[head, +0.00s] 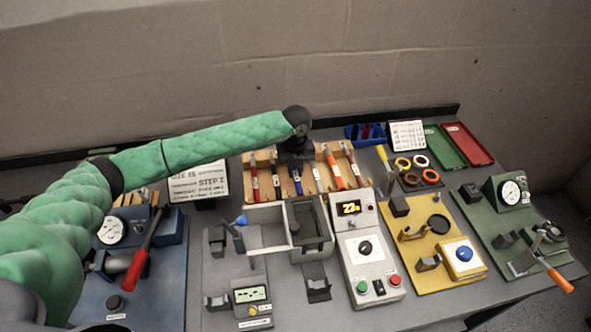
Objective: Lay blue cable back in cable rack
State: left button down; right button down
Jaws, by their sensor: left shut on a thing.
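The wooden cable rack (262,157) stands at the back middle of the bench. Cables with red, white and orange parts lie side by side in it. My left gripper (296,168) reaches over the middle of the rack from the left, pointing down. It is shut on the blue cable (298,187), whose blue part shows just below the fingers, among the other cables. The fingers hide its upper part, and I cannot tell whether it rests fully in its slot. My right gripper is not in view.
A grey open box (268,213) and a white control unit (366,250) with a lit display stand in front of the rack. A STEP 2 card (200,181) is to its left. Rings (420,161) and a yellow fixture (412,238) are to its right.

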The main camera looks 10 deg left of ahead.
pick_arm(q)
jog(key=shift+f, duration=0.1)
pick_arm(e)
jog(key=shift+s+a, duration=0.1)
pick_arm(q)
jog(key=shift+f, duration=0.15)
jog(key=c, duration=1.3)
grip_release()
jog(key=shift+o, duration=0.2)
jog(key=shift+r+p, duration=0.9)
jog(key=shift+r, duration=0.1)
jog(key=shift+r+p, duration=1)
jog(key=shift+r, duration=0.35)
jog(key=shift+r+p, duration=0.3)
jog(key=shift+r, duration=0.85)
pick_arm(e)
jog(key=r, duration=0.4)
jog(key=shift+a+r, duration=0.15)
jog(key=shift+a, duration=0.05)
